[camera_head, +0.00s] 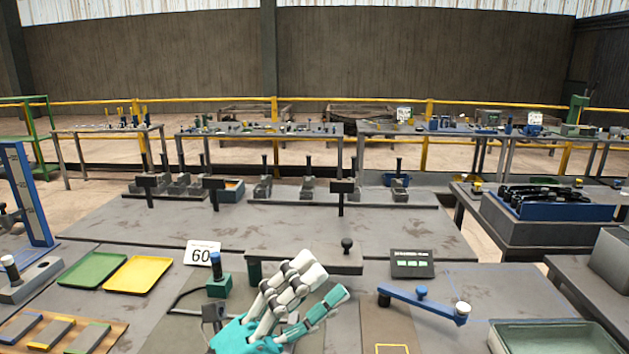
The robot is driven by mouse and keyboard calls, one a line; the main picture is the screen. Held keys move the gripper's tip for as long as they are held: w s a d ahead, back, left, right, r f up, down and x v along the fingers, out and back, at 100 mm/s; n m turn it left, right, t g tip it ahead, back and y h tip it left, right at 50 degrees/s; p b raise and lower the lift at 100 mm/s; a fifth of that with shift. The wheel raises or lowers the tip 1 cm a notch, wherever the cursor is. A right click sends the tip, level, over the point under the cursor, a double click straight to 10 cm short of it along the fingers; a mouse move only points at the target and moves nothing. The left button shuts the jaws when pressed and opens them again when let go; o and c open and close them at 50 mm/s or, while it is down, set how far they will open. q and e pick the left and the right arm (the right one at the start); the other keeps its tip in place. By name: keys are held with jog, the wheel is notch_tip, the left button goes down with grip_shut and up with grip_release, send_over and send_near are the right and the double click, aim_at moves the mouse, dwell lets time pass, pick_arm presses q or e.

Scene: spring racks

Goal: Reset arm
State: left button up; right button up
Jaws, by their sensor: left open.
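My left gripper (322,284) shows at the bottom middle, over the grey workbench (380,237). Its fingers are white and teal, and they point up and to the right. It is open, and I see nothing held in it. My right gripper is not in view.
Green (92,270) and yellow (138,275) trays lie further left. A black-knobbed block (330,258) and a dark display (411,263) stand behind.

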pick_arm(q)
jog(key=w+a+f+n+t+y, duration=0.4)
jog(key=a+n+t+y, duration=0.2)
jog(key=n+y, duration=0.3)
jog(key=w+a+f+n+t+y, duration=0.5)
jog(key=n+y, duration=0.3)
jog(key=n, duration=0.3)
jog(key=s+a+f+n+g+y, duration=0.2)
jog(key=a+f+n+g+y, duration=0.15)
jog(key=f, duration=0.45)
jog(key=s+a+f+n+g+y, duration=0.25)
jog(key=a+f+n, duration=0.2)
jog(key=f, duration=0.35)
jog(key=s+a+f+n+g, duration=0.2)
jog(key=s+f+g, duration=1)
jog(key=s+f, duration=0.7)
notch_tip(320, 180, down, 23)
jog(key=s+g, duration=0.1)
jog(key=s, duration=0.1)
jog(key=s+a+f+g, duration=0.1)
jog(key=s+a+f, duration=0.1)
jog(key=s+f, duration=1.5)
jog(key=shift+s+a+f+g, duration=0.15)
jog(key=shift+a+f+g, duration=0.05)
jog(key=shift+a+g, duration=0.15)
